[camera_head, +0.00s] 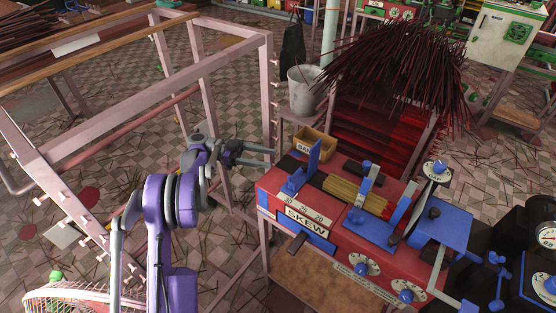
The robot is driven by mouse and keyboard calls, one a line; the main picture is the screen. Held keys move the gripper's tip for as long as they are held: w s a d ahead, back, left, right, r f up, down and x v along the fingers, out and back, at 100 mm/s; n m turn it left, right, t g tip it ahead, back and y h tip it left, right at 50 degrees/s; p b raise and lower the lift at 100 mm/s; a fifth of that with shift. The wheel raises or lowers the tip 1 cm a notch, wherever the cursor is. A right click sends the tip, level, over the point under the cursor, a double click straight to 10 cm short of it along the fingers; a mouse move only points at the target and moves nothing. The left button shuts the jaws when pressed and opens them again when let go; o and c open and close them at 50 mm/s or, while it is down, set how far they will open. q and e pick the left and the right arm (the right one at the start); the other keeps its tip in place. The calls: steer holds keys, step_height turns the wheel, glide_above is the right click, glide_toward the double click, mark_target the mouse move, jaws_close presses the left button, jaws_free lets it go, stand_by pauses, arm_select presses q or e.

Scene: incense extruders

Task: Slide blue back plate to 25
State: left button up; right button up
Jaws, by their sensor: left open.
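The blue back plate (314,156) stands upright at the left end of the red extruder machine (335,233), on a blue foot. A scale (304,209) marked 30, 25 and 20 runs along the front edge above the SKEW label. The plate's foot is near the 30 end; its exact reading is too small to tell. A bundle of yellowish sticks (345,192) lies to the right of the plate. My left gripper (270,157) is open and empty, to the left of the plate and apart from it. My right gripper is not in view.
A small wooden box (315,146) sits behind the plate. A rack heaped with dark incense sticks (395,60) stands behind the machine, with a white bucket (304,90) beside it. A pale metal frame (150,77) fills the left.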

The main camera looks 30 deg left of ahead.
arm_select(q)
steer(key=shift+s+a, duration=0.1)
steer(key=shift+a, duration=0.2)
